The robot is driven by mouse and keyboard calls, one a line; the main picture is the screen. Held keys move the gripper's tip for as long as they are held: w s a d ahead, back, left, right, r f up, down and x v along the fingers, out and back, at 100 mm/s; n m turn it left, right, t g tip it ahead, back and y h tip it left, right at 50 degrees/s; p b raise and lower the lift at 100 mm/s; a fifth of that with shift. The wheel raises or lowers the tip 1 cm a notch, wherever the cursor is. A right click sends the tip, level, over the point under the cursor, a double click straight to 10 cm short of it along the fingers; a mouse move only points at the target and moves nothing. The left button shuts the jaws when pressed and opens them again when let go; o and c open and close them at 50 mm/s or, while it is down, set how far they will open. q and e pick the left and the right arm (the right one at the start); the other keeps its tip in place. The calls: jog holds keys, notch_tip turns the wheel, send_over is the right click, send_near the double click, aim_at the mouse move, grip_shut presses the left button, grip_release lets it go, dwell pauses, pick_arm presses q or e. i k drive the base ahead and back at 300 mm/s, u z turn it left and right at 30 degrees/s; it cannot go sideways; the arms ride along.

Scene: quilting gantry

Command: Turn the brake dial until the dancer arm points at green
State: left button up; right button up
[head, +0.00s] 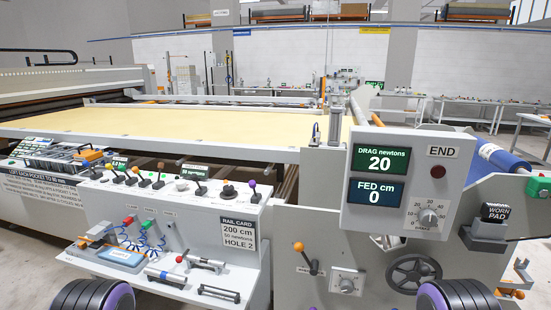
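A dial (430,217) with a numbered scale sits on the grey control panel (352,215) at the right; its pointer is too small to read. A second knob (346,285) on a white plate is lower down on the machine's front. I cannot tell for sure which one is the brake dial. A lever with an orange ball (299,247) stands left of the lower knob, tilted; its label is unreadable. I cannot clearly make out a dancer arm or its green mark. Neither of my grippers is in view; only rounded black and purple parts of mine show at the bottom edge.
The panel display (381,160) reads DRAG 20 newtons, FED 0 cm. A rail card (238,233) reads 200 cm, 50 newtons, HOLE 2. A black handwheel (417,275) and a WORN PAD block (491,221) are at right. Tools lie on the left shelf (217,284).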

aim_at(428, 218)
jog(key=z, duration=1.05)
jog(key=i, duration=0.6)
